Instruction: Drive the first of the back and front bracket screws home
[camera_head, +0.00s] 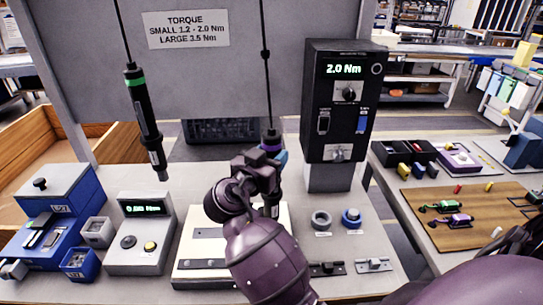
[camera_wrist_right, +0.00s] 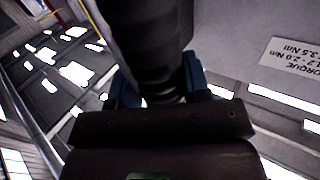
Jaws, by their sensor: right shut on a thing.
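My right gripper (camera_head: 271,162) is shut on the dark screwdriver with a purple band (camera_head: 271,136), which hangs upright from a cable. In the right wrist view the dark screwdriver body (camera_wrist_right: 155,45) stands between the blue fingertips. Its lower end shows below the gripper, over the right part of the pale workpiece plate (camera_head: 185,277). Grey bracket strips (camera_head: 208,233) lie on the plate's left part. My wrist and forearm hide much of its right part, so I cannot tell whether the tip touches a screw. My left gripper is not in view.
A green-banded screwdriver (camera_head: 146,112) hangs at left. The torque unit (camera_head: 341,105) reads 2.0 Nm. A grey box with a display (camera_head: 143,235), blue bins (camera_head: 80,263) and round holders (camera_head: 320,220) stand around the plate. A wooden board (camera_head: 470,232) lies at right.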

